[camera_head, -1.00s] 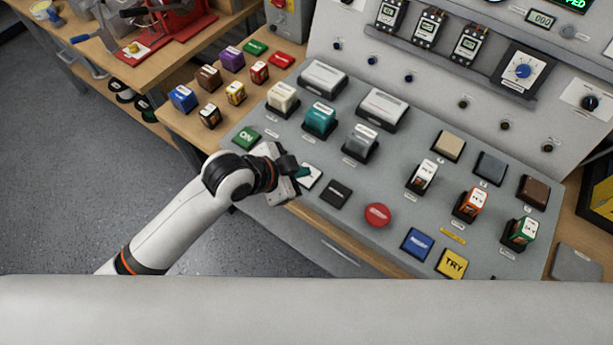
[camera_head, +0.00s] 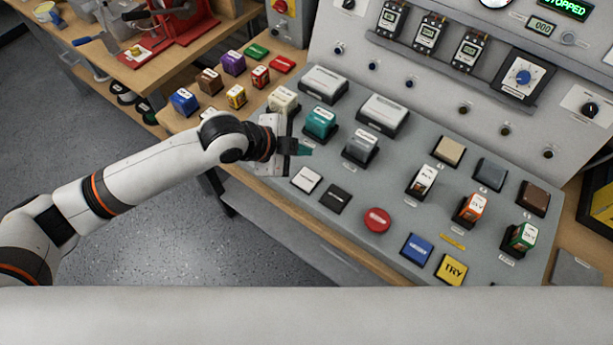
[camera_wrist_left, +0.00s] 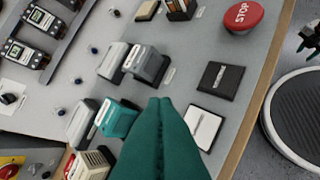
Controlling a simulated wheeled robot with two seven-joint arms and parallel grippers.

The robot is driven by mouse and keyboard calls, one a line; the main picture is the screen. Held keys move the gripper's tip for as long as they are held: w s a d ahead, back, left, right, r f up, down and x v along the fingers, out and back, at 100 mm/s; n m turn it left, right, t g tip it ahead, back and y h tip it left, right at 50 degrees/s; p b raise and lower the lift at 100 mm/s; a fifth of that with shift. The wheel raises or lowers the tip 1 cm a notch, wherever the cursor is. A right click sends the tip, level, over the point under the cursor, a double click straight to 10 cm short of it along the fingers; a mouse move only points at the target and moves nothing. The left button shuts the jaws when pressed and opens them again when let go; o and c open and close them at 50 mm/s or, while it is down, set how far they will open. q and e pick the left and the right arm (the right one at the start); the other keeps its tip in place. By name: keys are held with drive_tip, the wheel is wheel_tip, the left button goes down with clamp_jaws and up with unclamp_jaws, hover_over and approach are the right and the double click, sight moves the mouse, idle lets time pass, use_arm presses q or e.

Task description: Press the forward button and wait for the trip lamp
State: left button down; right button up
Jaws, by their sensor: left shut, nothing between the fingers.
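My left gripper (camera_head: 304,150) is over the left part of the sloping grey desk, up-left of the white button (camera_head: 307,180). Its teal fingers are shut with nothing between them, and in the left wrist view they (camera_wrist_left: 160,108) reach over the desk beside the white button (camera_wrist_left: 203,128). The black button (camera_head: 335,199) lies right of the white one, then the red STOP button (camera_head: 376,220). The button captions are too small to read, so I cannot tell which is forward. Several small round fittings on the upright panel look dark; none shows as a lit trip lamp. My right gripper is not in view.
A green-lettered display (camera_head: 565,8) at the top right reads STOPPED. Blue (camera_head: 416,248) and yellow (camera_head: 451,268) buttons lie at the front right. The desk's wooden front edge (camera_head: 330,235) is clear.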

use_arm(q)
drive_tip(key=shift+f, duration=0.15)
drive_tip(key=b, duration=0.7)
hover_over(314, 175)
drive_tip(key=s+a, duration=0.2)
drive_tip(key=a, duration=0.1)
wheel_tip(314, 175, down, 6)
drive_tip(key=shift+w+f, duration=0.15)
drive_tip(key=shift+f, duration=0.05)
drive_tip(key=shift+f+b, duration=0.5)
drive_tip(key=shift+f, duration=0.6)
drive_tip(key=shift+f, duration=0.4)
